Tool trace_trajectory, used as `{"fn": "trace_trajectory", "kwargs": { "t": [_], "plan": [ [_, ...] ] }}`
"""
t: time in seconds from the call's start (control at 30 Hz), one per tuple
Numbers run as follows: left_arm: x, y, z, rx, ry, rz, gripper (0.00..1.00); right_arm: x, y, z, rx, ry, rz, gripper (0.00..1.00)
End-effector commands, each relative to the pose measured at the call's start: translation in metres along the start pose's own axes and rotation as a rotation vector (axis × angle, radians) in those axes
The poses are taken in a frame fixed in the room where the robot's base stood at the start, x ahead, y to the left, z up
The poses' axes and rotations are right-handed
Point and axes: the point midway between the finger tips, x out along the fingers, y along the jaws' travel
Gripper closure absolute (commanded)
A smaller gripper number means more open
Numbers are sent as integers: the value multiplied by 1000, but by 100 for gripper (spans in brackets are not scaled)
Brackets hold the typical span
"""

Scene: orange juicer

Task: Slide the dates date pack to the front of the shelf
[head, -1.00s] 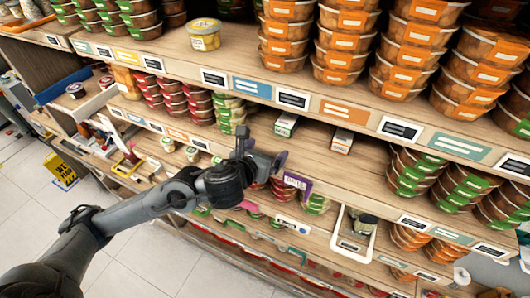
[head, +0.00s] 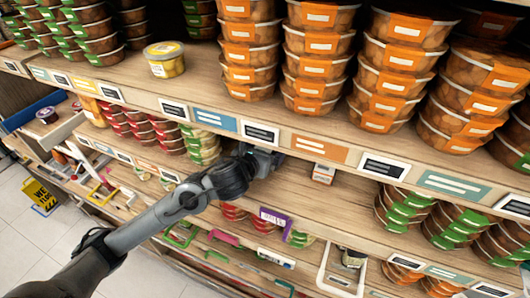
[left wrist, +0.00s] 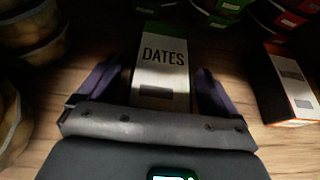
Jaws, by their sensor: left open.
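The dates pack (left wrist: 162,62) is a small box with a green top edge and a pale face reading "DATES", standing on the wooden shelf in the left wrist view. My left gripper (left wrist: 158,78) is open, with one dark purple finger on each side of the pack. I cannot tell whether the fingers touch it. In the head view my left gripper (head: 268,160) reaches into the middle shelf (head: 350,195), just under the upper shelf's edge, and hides the pack there. My right gripper is in neither view.
A similar box with orange edges (left wrist: 288,88) stands to the right; it also shows in the head view (head: 323,173). Stacked tubs (left wrist: 35,35) stand close on the left in the wrist view. The labelled upper shelf edge (head: 318,148) runs above my gripper.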

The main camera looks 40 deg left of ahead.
Motion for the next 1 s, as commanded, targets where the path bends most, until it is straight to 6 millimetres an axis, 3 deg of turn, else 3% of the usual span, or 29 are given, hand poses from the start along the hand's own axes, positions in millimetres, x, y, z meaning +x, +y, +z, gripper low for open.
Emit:
{"fn": "trace_trajectory", "kwargs": {
  "t": [0.4,0.77,1.0],
  "plan": [
    [1,1,0,0,0,1,9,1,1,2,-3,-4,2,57],
    [1,1,0,0,-1,1,64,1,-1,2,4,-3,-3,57],
    [0,0,-1,1,-1,0,65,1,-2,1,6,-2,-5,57]
  ]
}}
